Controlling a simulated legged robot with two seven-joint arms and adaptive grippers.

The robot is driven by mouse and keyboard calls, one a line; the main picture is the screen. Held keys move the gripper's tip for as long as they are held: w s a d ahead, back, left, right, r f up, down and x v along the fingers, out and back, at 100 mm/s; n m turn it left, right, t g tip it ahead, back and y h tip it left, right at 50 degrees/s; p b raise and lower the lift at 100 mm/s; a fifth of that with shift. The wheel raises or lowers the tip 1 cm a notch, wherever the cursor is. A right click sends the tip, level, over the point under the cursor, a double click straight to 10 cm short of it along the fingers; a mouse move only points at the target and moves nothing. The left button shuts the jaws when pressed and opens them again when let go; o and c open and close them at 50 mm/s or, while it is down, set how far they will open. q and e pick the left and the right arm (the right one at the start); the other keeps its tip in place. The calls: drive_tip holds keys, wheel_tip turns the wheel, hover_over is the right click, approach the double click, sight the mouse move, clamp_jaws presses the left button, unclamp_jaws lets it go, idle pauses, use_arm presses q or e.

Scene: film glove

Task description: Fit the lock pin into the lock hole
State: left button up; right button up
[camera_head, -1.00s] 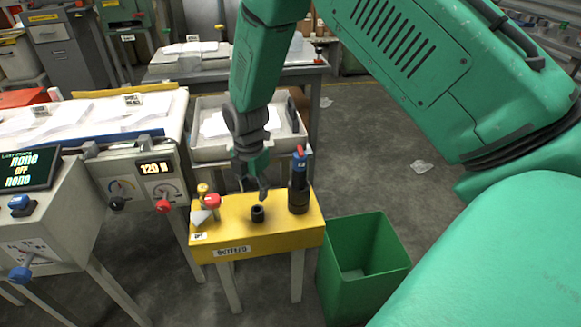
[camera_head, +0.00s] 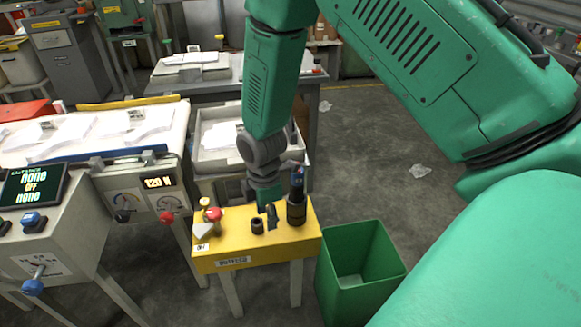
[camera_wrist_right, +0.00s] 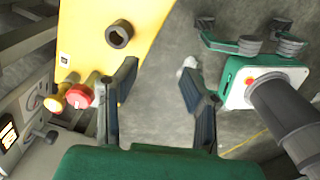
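A red-headed knob (camera_head: 214,215) and a small yellow-headed pin (camera_head: 204,203) stand at the left end of the yellow stand; I cannot tell which is the lock pin. They also show in the right wrist view, the red head (camera_wrist_right: 79,96) beside the yellow one (camera_wrist_right: 57,101). A black ring with a dark hole (camera_head: 257,226), perhaps the lock hole, sits on the stand top and also shows in the wrist view (camera_wrist_right: 119,34). My right gripper (camera_head: 271,214) is low by the ring. Its fingers (camera_wrist_right: 162,85) are apart with nothing between them. My left gripper is out of view.
A green bin (camera_head: 350,285) is on the floor to the right. Control panels (camera_head: 50,240) are at the left. A pale tray (camera_head: 215,150) is behind.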

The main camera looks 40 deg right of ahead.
drive_tip(key=s+a+f+m+p, duration=0.1)
drive_tip(key=s+f+m, duration=0.3)
drive_tip(key=s, duration=0.6)
drive_tip(key=shift+a+f+m+p, duration=0.2)
drive_tip(key=shift+m+p, duration=0.6)
drive_tip(key=shift+m, duration=0.4)
drive_tip(key=shift+s, duration=0.15)
drive_tip(key=s+f+m, duration=0.2)
drive_tip(key=s+m, duration=0.6)
drive_tip(key=s, duration=0.5)
drive_tip(key=shift+s+a+f, duration=0.2)
drive_tip(key=shift+a, duration=0.25)
drive_tip(key=shift+w, duration=0.15)
